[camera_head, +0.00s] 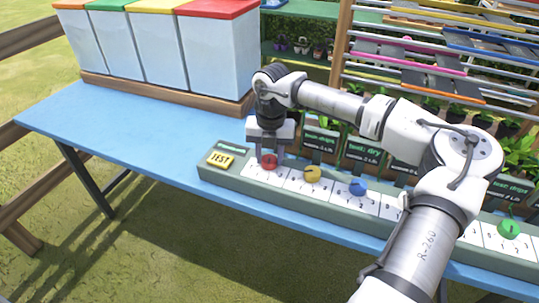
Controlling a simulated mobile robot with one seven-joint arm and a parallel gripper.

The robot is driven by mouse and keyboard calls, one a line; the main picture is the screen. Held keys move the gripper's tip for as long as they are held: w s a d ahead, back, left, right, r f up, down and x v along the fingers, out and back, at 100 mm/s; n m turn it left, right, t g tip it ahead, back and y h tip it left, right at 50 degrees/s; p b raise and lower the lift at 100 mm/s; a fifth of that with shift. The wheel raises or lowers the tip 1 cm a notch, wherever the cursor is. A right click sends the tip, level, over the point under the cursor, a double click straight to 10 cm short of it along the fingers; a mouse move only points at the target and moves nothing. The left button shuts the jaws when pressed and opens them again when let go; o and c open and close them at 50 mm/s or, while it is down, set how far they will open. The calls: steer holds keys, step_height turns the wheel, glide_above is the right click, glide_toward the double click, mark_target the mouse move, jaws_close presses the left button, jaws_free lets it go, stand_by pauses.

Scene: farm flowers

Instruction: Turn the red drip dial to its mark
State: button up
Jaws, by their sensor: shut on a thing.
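The red drip dial (269,161) is at the left end of the row of dials on the long green panel (208,172). It sits on a white plate with small markings, too small to read. My gripper (268,155) points down over the red dial, its fingers on either side, shut on it. The fingers partly cover the dial, so its pointer and mark cannot be made out.
A yellow dial (312,174), a blue dial (358,187) and a green dial (508,229) sit further right. A yellow TEST button (220,160) is just left. Bins with coloured lids (217,50) stand behind on the blue table (130,125). My arm hides part of the panel.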

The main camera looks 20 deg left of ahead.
mark_target(271, 159)
steer(key=o, duration=1)
step_height(271, 159, up, 14)
steer(key=shift+d+f+b, duration=0.1)
steer(key=shift+b, duration=0.6)
